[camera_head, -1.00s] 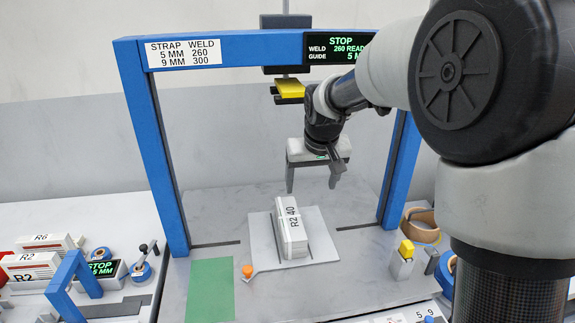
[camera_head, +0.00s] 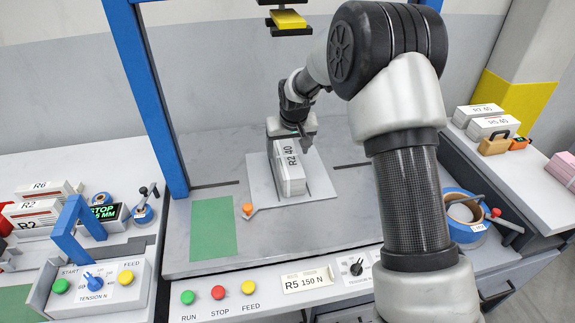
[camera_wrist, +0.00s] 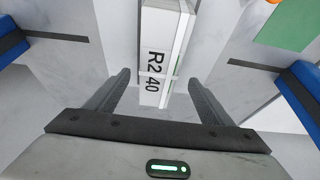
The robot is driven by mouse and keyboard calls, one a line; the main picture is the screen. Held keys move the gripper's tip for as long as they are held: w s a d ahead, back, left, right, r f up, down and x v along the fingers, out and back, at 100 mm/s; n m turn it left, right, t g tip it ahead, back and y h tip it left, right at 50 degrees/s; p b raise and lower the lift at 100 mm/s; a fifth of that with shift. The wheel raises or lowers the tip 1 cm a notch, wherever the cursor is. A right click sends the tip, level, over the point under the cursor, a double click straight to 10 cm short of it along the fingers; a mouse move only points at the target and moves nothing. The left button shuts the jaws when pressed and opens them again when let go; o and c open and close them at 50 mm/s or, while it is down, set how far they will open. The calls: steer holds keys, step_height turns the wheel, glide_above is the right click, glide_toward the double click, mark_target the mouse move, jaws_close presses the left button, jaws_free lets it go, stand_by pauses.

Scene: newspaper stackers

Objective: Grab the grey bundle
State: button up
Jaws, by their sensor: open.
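A pale grey-white bundle (camera_head: 290,178) marked "R2 40" lies on a light square plate (camera_head: 318,183) under the blue frame. My gripper (camera_head: 290,143) is over the far end of the bundle. In the wrist view the gripper (camera_wrist: 159,78) is open, with one finger on each side of the bundle (camera_wrist: 163,25). Gaps show between the fingers and the bundle's sides, so it is not clamped. The exact height of the fingertips against the bundle is hard to tell.
The blue frame (camera_head: 150,90) stands around the plate, with a yellow-fronted head (camera_head: 288,19) hanging above. An orange knob (camera_head: 248,209) and a green mat (camera_head: 213,226) lie left of the plate. More bundles (camera_head: 33,212) sit on the left table and the right shelf (camera_head: 488,126).

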mark_target(287, 155)
steer(key=shift+d+x, duration=0.1)
steer(key=shift+x, duration=1.25)
steer(key=shift+d+x, duration=0.15)
steer(key=shift+x, duration=1.2)
jaws_close()
steer(key=shift+w+a+r, duration=0.1)
steer(key=shift+w+r, duration=0.05)
steer(key=shift+r, duration=0.1)
